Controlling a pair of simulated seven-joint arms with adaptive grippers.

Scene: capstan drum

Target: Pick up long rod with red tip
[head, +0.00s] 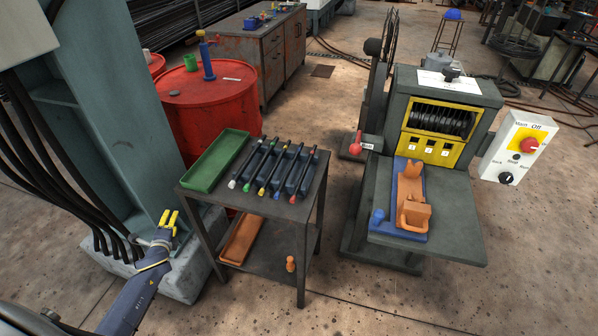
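The long dark rod with the red tip (304,173) lies in a dark rack on top of a small metal cart. It is the rightmost of several similar rods, and its red end (292,200) points toward the front edge of the cart. My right gripper is not in view.
A green tray (216,160) lies on the cart top (258,205), left of the rods. An orange tray (241,239) is on the lower shelf. A red drum (211,112) stands behind the cart. A machine with a grey table (457,230) stands at right, with floor between.

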